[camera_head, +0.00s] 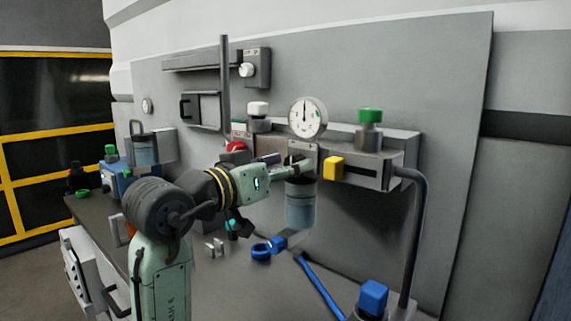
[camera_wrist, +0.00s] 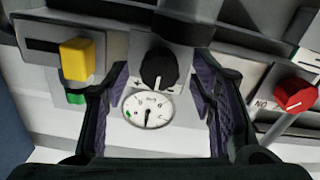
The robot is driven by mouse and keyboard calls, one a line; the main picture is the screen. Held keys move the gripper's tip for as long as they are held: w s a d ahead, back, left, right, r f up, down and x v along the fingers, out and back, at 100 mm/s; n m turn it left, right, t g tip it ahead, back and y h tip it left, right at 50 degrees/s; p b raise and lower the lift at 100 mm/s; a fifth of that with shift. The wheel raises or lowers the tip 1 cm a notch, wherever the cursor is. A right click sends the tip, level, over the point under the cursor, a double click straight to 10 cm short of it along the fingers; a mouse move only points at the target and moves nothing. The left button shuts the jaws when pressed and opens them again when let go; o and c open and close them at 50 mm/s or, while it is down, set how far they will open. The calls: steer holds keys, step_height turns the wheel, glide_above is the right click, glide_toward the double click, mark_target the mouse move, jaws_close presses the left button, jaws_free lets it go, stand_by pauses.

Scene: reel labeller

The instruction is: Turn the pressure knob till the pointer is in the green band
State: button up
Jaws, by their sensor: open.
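The pressure gauge (camera_head: 308,118) is a round white dial above the regulator. In the head view its dark pointer stands about straight up, and a small green mark sits on the right side of the dial, apart from the pointer. The dial shows upside down in the wrist view (camera_wrist: 148,109), pointer downward, green mark at left. The black pressure knob (camera_wrist: 158,68) has a white line on it and lies between the fingers of my gripper (camera_wrist: 163,74). The fingers are open on either side, with visible gaps. In the head view my gripper (camera_head: 303,167) hides the knob.
A yellow block (camera_head: 333,168) sits right of my gripper, and a red knob (camera_wrist: 296,94) is at the other side. A clear bowl (camera_head: 300,205) hangs below. Blue tools (camera_head: 268,248) lie on the bench. A grey pipe (camera_head: 417,240) runs down at right.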

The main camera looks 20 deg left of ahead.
steer(key=shift+c, duration=0.6)
steer(key=c, duration=1)
